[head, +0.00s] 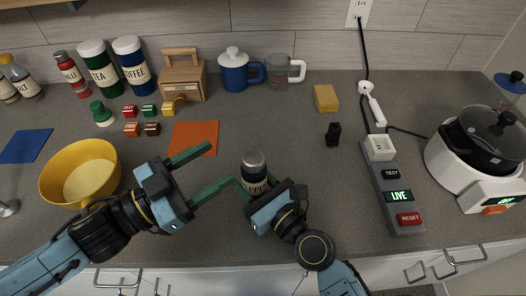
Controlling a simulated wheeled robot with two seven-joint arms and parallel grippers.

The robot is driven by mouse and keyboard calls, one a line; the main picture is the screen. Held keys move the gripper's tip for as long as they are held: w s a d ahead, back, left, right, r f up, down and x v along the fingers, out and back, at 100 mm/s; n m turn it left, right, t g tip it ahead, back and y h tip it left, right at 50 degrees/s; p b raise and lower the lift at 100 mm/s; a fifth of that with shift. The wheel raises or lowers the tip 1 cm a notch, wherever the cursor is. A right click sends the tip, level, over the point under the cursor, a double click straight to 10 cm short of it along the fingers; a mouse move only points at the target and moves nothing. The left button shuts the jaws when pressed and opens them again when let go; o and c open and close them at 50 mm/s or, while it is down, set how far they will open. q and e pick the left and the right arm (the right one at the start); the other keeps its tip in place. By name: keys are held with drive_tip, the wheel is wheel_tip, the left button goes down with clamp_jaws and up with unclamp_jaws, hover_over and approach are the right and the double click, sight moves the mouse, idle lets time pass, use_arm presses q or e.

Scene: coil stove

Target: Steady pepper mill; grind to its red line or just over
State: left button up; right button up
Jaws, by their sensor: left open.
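The pepper mill (254,168) stands upright on the grey counter, with a dark top and a pale label reading partly "PEPPER". My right gripper (256,188) is low at the mill, with green finger parts beside its lower body. Its grip is partly hidden, so I cannot tell whether it is shut on the mill. My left gripper (222,165) is open and empty left of the mill, its two green fingers spread apart and pointing toward it. No red line can be made out.
A yellow bowl (82,172) is at left, and an orange mat (194,138) lies behind my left gripper. A power strip (398,196) and a white cooker (478,160) are at right.

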sight(263, 155)
use_arm(q)
drive_tip(key=shift+n+y, duration=0.6)
drive_tip(key=shift+n, duration=0.3)
drive_tip(key=w+d, duration=0.1)
drive_tip(key=d, duration=0.2)
drive_tip(key=w+d+f, duration=0.1)
drive_tip(key=d, duration=0.2)
drive_tip(key=w+d, duration=0.2)
drive_tip(key=d, duration=0.1)
drive_tip(key=shift+d+f, duration=0.4)
drive_tip(key=c, duration=1)
